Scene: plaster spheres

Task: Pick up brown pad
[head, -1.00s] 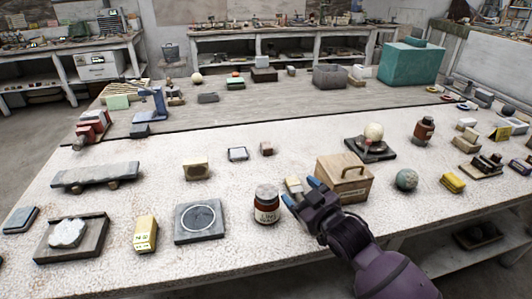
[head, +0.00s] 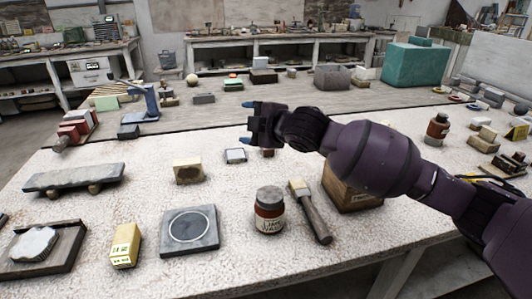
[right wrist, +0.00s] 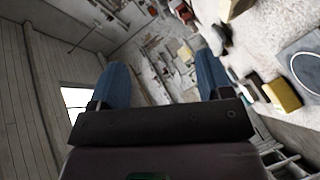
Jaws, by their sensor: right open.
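My right gripper (head: 248,124) is open and empty, raised above the far middle of the speckled table, with its blue fingertips pointing left. The right wrist view also shows its two blue fingers (right wrist: 163,80) wide apart with nothing between them. A small brown block (head: 268,153), which may be the brown pad, shows just below the gripper and is partly hidden by it. A tan-and-brown block (head: 188,172) lies to the left, apart from the gripper; I cannot tell which of the two is the pad. My left gripper is not in view.
A small pale-topped tile (head: 235,156) lies near the brown block. A labelled jar (head: 269,210), a brush (head: 312,212), a slab with a ring (head: 189,230) and a yellow block (head: 125,245) stand nearer. A wooden box (head: 347,195) is partly behind my arm.

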